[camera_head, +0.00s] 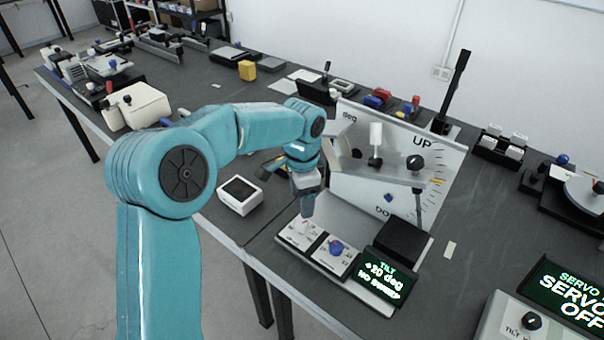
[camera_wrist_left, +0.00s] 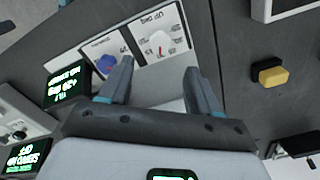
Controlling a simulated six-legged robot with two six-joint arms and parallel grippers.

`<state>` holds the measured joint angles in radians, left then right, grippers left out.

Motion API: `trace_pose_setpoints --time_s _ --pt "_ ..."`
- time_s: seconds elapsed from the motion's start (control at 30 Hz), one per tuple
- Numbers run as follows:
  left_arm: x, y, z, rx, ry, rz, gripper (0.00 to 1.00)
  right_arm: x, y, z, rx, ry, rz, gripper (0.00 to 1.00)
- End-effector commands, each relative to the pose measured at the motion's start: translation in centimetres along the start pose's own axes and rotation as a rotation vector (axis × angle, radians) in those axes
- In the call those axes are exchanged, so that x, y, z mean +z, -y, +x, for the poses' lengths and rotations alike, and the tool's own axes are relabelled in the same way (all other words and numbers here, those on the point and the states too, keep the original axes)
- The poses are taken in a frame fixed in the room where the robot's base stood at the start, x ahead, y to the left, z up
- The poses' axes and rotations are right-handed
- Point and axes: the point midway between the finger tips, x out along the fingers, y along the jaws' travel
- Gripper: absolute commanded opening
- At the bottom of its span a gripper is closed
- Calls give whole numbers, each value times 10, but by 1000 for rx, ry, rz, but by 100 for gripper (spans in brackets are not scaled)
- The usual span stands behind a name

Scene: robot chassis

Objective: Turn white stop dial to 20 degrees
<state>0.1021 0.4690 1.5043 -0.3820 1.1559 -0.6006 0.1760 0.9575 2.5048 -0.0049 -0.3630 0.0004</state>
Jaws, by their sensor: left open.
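The white stop dial (camera_head: 301,227) sits on the left white plate of a small panel at the bench's front edge. In the left wrist view the white dial (camera_wrist_left: 158,41) shows a red mark, with small print around it that I cannot read. My left gripper (camera_head: 307,207) points down just above the dial, apart from it as far as I can tell. In the left wrist view its two fingers (camera_wrist_left: 155,84) are spread with nothing between them. The blue dial (camera_head: 336,247) is on the plate to the right. The display (camera_head: 383,276) reads "TILT +20 deg NO SWEEP". My right gripper is not in view.
A tilted board (camera_head: 395,170) marked "UP" and "deg" stands behind the panel, with a black block (camera_head: 403,240) in front of it. A white box (camera_head: 240,195) stands left of the panel. A "SERVO OFF" display (camera_head: 567,298) is at the lower right.

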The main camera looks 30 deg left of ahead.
Motion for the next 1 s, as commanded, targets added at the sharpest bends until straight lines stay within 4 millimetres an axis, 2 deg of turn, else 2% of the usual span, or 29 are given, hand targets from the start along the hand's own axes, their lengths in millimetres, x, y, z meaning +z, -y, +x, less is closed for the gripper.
trace_pose_setpoints --time_s 0.03,0.1,0.33,0.5,1.0 --pt "-1 1 -16 -4 -4 0 63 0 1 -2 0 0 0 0" --pt "-1 0 -33 -4 -4 0 63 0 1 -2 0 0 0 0" --pt "-1 0 -73 -3 -3 0 63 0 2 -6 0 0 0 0" --pt "0 0 -82 -2 -2 0 63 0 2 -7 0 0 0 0" --pt "0 0 -82 -1 -1 0 63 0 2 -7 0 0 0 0"
